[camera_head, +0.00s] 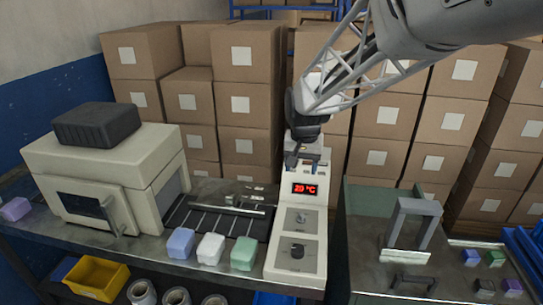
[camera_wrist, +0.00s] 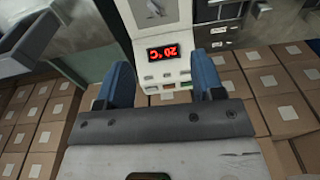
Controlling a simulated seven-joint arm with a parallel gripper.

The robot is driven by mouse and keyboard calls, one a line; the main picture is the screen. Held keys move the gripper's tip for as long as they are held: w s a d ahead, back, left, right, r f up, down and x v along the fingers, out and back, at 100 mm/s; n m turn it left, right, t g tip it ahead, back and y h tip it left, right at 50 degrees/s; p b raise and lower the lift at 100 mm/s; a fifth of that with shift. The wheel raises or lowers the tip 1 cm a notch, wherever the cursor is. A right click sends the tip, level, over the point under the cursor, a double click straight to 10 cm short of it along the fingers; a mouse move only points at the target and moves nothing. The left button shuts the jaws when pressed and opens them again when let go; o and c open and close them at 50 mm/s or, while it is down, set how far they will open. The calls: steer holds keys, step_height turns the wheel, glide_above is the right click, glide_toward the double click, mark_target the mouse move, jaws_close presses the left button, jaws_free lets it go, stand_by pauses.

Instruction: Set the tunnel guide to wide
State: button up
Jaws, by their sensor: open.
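My gripper (camera_head: 306,160) is over the panel's top end. In the wrist view my gripper (camera_wrist: 163,78) has its two blue fingers apart, with nothing between them but the view of the small buttons (camera_wrist: 166,86) and the upside-down display (camera_wrist: 166,53). A grey arch (camera_head: 414,208) stands on the right table; I cannot tell which part is the tunnel guide.
A cream machine (camera_head: 100,165) with a dark block on top stands left. Stacked boxes (camera_head: 245,95) close off the back.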

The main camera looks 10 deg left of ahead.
steer(key=w+a+f, duration=0.4)
steer(key=a, duration=0.3)
steer(key=w+a+f, duration=0.4)
steer(key=a, duration=0.2)
steer(key=g, duration=0.1)
glide_above(230, 195)
step_height(230, 195, down, 10)
steer(key=shift+a+r, duration=0.1)
steer(key=shift+r, duration=0.05)
steer(key=shift+f, duration=3.9)
jaws_close()
steer(key=shift+w+r, duration=0.1)
steer(key=shift+w, duration=3.2)
jaws_free()
